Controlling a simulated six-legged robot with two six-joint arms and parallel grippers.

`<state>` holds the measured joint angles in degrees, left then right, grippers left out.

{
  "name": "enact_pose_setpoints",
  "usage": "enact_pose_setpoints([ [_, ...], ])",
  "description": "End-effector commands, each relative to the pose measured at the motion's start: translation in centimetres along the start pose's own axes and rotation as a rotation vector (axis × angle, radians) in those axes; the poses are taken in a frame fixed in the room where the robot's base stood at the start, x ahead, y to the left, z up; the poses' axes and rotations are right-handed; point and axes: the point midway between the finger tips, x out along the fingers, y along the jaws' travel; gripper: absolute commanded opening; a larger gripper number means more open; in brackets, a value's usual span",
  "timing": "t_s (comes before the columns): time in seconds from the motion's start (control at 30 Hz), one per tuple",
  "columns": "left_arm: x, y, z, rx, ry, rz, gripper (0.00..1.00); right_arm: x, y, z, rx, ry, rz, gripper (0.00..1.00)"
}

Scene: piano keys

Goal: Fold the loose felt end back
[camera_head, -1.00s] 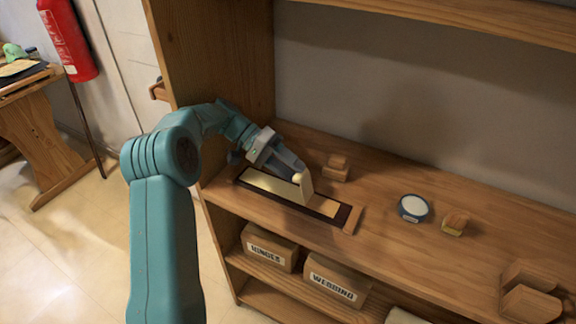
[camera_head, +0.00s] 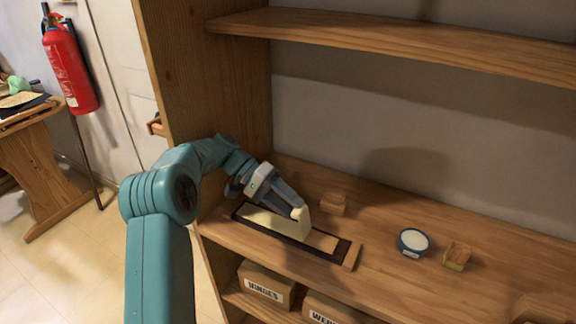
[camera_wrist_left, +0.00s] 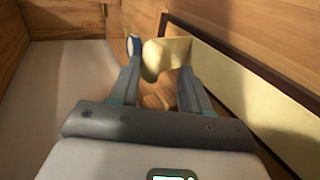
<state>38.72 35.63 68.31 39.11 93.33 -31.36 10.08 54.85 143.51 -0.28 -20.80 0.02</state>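A long cream felt strip (camera_head: 266,217) lies in a dark-edged wooden tray (camera_head: 342,248) on the shelf. Its right end stands up as a pale flap (camera_head: 303,224); the flap also shows in the left wrist view (camera_wrist_left: 176,47). My left gripper (camera_head: 297,212) reaches down over the strip, its tips right beside the flap. In the left wrist view my left gripper (camera_wrist_left: 161,65) has its fingers apart, with the flap and a rounded cream shape showing between or just beyond them. I cannot tell whether they touch the felt. My right gripper is not in view.
A small wooden block (camera_head: 334,204) stands behind the tray. A round blue-rimmed dish (camera_head: 413,242) and a small wooden piece (camera_head: 457,256) sit to the right. Labelled boxes (camera_head: 267,284) are on the shelf below. An upper shelf (camera_head: 400,38) runs overhead.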

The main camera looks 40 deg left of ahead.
Motion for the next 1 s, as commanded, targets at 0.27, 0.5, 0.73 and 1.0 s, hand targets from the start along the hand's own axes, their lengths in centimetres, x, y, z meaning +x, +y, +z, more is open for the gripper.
enact_pose_setpoints([
  [0.27, -3.7, 6.9, 0.0, 0.011, 0.008, 0.001, 0.44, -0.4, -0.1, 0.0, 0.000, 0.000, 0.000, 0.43],
  [0.5, -6.8, 12.8, -0.1, 0.012, 0.012, 0.005, 0.44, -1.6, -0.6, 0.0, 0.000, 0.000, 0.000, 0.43],
  [0.73, -8.5, 16.1, 0.0, 0.012, 0.014, 0.008, 0.44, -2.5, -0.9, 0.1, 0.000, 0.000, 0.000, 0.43],
  [1.0, -8.9, 16.8, 0.0, 0.010, 0.014, 0.009, 0.44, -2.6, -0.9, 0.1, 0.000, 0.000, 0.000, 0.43],
])
